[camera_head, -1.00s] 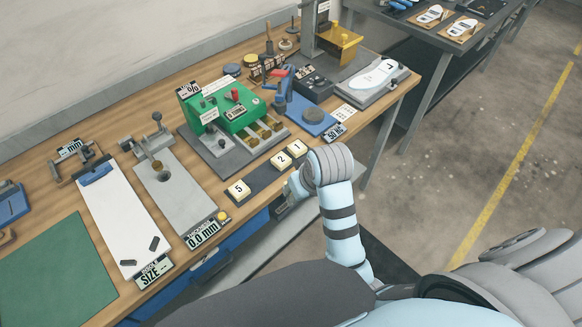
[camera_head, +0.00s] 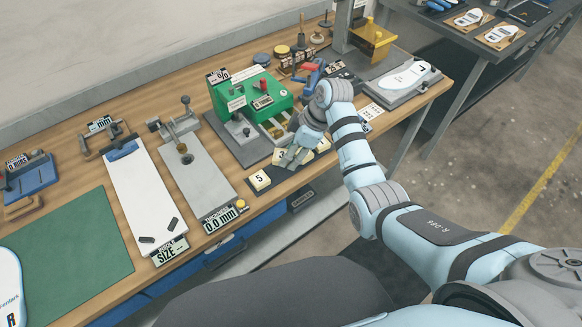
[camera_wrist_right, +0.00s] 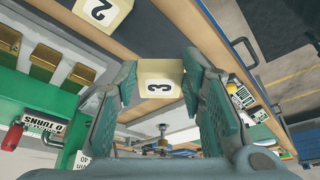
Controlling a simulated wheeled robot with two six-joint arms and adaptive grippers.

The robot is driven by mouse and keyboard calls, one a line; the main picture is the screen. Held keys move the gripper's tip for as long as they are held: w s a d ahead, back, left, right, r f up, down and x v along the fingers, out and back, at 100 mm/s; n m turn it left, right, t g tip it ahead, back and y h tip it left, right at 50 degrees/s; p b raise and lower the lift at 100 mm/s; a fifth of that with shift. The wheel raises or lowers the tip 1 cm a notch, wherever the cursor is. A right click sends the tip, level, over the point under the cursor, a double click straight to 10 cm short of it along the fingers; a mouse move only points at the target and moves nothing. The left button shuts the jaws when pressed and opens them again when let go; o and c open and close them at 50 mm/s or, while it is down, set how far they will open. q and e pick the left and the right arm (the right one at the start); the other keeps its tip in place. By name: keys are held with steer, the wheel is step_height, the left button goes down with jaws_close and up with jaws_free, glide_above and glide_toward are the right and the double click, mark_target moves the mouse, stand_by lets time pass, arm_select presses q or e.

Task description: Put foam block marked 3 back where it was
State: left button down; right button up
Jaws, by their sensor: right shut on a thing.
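The cream foam block marked 3 (camera_wrist_right: 160,84) sits between the fingertips of my right gripper (camera_wrist_right: 158,80), which is shut on it. In the head view my right gripper (camera_head: 291,153) reaches over the row of blocks, and its fingers cover much of that spot. The dark strip (camera_head: 288,179) under the row carries the block marked 5 (camera_head: 260,180) at its near left end. The block marked 2 (camera_wrist_right: 103,10) shows at the top of the right wrist view. Whether block 3 touches the strip I cannot tell. My left gripper is out of view.
The green machine (camera_head: 252,103) stands behind the strip. A grey plate with a thickness display (camera_head: 220,217) lies to the left. The bench's front edge, with blue drawers (camera_head: 235,232) below, runs close to the strip. A green mat (camera_head: 70,245) lies at lower left.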

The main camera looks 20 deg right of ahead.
mark_target(287, 172)
step_height(287, 172, down, 6)
steer(key=shift+r+b, duration=0.25)
steer(key=shift+b, duration=0.2)
steer(key=o, duration=0.8)
steer(key=p+v, duration=0.2)
steer(key=v, duration=1)
steer(key=shift+r, duration=0.1)
